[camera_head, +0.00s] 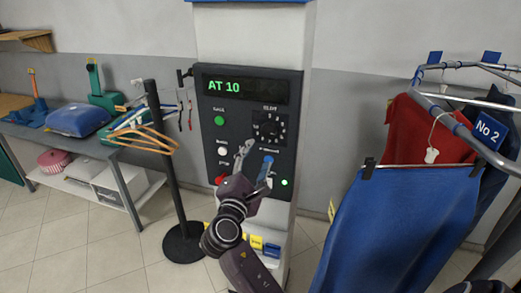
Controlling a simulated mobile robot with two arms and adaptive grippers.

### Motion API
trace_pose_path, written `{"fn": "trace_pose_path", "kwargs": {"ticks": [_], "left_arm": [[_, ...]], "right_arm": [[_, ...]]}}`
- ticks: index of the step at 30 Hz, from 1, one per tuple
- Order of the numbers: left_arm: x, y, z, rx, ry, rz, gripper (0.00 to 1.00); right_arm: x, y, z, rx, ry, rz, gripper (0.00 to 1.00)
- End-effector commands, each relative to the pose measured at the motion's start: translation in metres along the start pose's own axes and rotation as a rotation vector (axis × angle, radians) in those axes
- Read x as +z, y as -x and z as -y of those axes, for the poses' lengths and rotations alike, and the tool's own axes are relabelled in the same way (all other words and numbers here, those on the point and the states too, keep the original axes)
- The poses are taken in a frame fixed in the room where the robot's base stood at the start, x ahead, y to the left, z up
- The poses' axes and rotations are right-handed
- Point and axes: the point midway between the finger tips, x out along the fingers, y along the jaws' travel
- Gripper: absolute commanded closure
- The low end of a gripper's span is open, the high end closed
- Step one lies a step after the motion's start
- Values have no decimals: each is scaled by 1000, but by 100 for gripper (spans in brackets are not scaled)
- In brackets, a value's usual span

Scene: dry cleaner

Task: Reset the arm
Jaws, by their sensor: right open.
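My right gripper (254,162) is open and points up in front of the lower part of a dark control panel (211,133). Nothing shows between its fingers. I cannot tell whether it touches the panel. My right arm (235,225) comes up from the bottom of the view. The panel has a display reading "AT 10" (223,86), a green button (219,120), a white button (221,151), a red button (221,179), a dial (270,129) and a small green light (285,182). The gripper hides part of the lower panel. My left gripper is not in view.
A conveyor rail (456,119) with hanging clothes, including a blue garment (400,230) and a red one (425,135), stands close on the right. A black post (166,160) with hangers (148,138) stands left. A table (105,153) is farther left. Some floor is bare.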

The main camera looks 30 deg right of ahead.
Motion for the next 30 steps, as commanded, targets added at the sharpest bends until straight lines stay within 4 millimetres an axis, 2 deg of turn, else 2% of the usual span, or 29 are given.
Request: {"fn": "trace_pose_path", "kwargs": {"ticks": [4, 17, 20, 23, 25, 29, 30], "left_arm": [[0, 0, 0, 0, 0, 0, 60], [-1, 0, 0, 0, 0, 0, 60], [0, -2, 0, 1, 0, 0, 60], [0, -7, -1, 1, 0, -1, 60], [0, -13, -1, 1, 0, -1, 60], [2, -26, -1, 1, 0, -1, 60], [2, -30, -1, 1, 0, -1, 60]], "right_arm": [[0, 6, 0, -1, 0, 1, 47], [0, 6, 0, 0, 0, 1, 47], [-5, 6, 5, -4, 0, -10, 47], [-30, 7, 26, -21, -4, -60, 47], [-59, 10, 53, -44, -13, -123, 47], [-126, 25, 123, -122, -49, -271, 47], [-145, 32, 146, -152, -65, -316, 47]]}}
